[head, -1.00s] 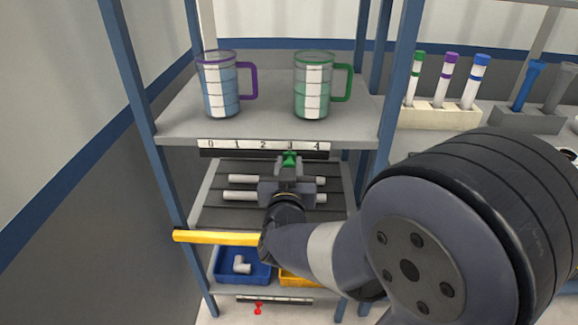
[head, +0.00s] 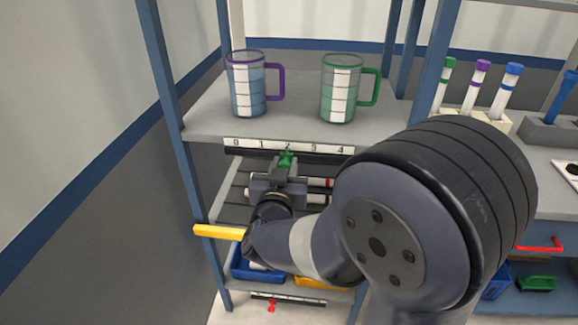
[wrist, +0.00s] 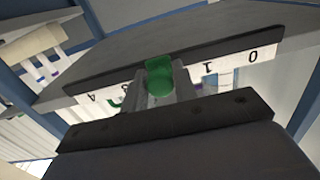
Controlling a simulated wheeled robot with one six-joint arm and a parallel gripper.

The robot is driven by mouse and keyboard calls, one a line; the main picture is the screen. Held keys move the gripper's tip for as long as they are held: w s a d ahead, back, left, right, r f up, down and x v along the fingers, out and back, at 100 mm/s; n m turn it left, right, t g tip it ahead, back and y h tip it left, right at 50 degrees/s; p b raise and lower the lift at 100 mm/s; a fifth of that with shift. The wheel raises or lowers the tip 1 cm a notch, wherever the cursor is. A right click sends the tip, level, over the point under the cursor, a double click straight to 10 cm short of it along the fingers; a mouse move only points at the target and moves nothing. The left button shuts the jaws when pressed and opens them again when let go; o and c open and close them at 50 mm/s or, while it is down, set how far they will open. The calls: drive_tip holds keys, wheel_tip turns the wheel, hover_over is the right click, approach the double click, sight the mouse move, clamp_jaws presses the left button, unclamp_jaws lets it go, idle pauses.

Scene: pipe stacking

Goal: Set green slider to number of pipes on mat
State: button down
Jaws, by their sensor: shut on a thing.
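The green slider (head: 286,160) sits on the number strip (head: 248,146) along the upper shelf's front edge, at about the 2. In the wrist view the slider (wrist: 160,84) stands between the fingers, between the 1 and the 3, and hides the 2. My gripper (head: 284,171) is shut on the slider; the fingers also show in the wrist view (wrist: 160,96). Below, light pipes (head: 313,198) lie on the dark grooved mat (head: 232,196). My gripper and wrist cover part of them, so their full number cannot be told.
A purple-handled cup (head: 247,85) and a green-handled cup (head: 342,90) stand on the upper shelf. A yellow bar (head: 218,232) juts out at the front left. A blue bin (head: 243,268) and a red slider (head: 271,306) are lower down. Blue posts flank the shelf.

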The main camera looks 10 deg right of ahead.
drive_tip(key=c, duration=1.2)
unclamp_jaws()
drive_tip(key=shift+s, duration=0.1)
drive_tip(key=p+v, duration=0.1)
drive_tip(key=v, duration=0.9)
drive_tip(key=shift+s+a, duration=0.1)
drive_tip(key=shift+s, duration=0.25)
drive_tip(key=b+x, duration=0.1)
drive_tip(key=x, duration=1)
drive_tip(key=shift+s, duration=0.1)
